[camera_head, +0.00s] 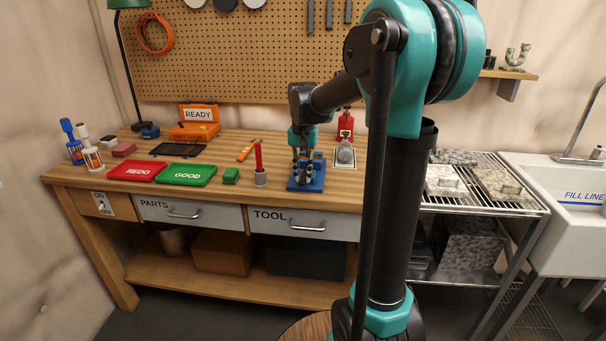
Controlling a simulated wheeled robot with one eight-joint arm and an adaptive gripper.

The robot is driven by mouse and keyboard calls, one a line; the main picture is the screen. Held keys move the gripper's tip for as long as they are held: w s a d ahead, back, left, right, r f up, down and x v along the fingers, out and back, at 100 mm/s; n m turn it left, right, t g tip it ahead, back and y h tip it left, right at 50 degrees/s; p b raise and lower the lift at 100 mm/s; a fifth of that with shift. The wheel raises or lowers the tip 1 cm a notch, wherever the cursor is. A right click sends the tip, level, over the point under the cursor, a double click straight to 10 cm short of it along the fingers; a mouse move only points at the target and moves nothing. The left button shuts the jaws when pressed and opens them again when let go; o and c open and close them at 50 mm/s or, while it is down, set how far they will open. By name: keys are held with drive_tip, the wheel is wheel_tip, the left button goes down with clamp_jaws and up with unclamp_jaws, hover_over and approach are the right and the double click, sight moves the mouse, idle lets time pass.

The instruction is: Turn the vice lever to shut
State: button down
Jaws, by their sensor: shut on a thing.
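The blue vice (315,185) sits on the workbench near its front edge, right of the middle. My gripper (303,174) points down right over the vice, with its dark fingers among the vice's upper parts. It is shut on what appears to be the vice lever. The lever itself is too small and too covered by the fingers to make out, so its angle cannot be told.
A green block (231,176), green GOOD tray (188,174) and red REDO tray (137,170) lie farther left. A red bottle-like object (346,124) stands behind right.

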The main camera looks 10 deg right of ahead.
drive_tip(key=shift+d+n, duration=0.2)
drive_tip(key=shift+n, duration=0.3)
drive_tip(key=c, duration=1.4)
unclamp_jaws()
drive_tip(key=shift+s, duration=0.1)
drive_tip(key=shift+c, duration=0.2)
wheel_tip(320, 180, up, 12)
